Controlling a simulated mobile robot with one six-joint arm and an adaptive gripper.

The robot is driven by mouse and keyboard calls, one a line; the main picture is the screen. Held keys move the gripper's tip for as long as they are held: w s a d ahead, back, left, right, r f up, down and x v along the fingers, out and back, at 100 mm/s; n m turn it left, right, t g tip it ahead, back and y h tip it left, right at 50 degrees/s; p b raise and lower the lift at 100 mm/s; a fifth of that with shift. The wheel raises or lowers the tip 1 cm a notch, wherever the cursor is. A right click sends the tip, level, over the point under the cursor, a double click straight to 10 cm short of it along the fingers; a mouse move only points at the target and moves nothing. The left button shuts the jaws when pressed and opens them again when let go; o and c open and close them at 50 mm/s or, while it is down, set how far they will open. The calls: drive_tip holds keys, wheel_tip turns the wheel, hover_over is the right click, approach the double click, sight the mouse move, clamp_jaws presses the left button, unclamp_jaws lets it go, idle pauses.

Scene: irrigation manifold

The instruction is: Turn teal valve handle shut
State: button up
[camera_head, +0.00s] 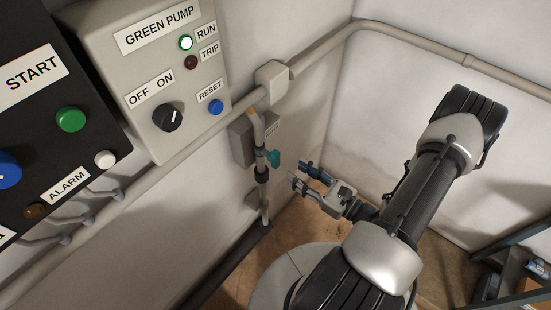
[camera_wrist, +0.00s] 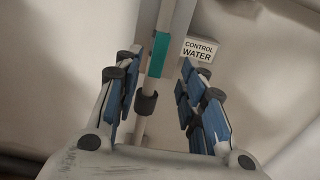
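The teal valve handle (camera_head: 273,158) sticks out to the right from a vertical pipe (camera_head: 262,190) near the wall corner. In the wrist view the teal handle (camera_wrist: 159,55) appears as an upright bar in line with the pipe, seen between my fingers and beyond them. My gripper (camera_head: 301,174) is open and empty, with blue pads on its fingers. It is to the right of and a little below the handle, apart from it. In the wrist view my gripper (camera_wrist: 155,90) has a wide gap between its fingers.
A "CONTROL WATER" sign (camera_wrist: 198,52) is right of the handle. A grey box (camera_head: 240,138) is behind the pipe. The green pump panel (camera_head: 165,75) and a dark START panel (camera_head: 60,120) are on the left wall. A conduit (camera_head: 330,45) runs along the walls. A shelf (camera_head: 515,240) stands lower right.

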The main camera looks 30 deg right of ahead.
sight(278, 160)
drive_tip(key=b+x, duration=0.1)
drive_tip(key=x, duration=0.8)
drive_tip(key=shift+w, duration=0.2)
drive_tip(key=shift+c, duration=0.5)
clamp_jaws()
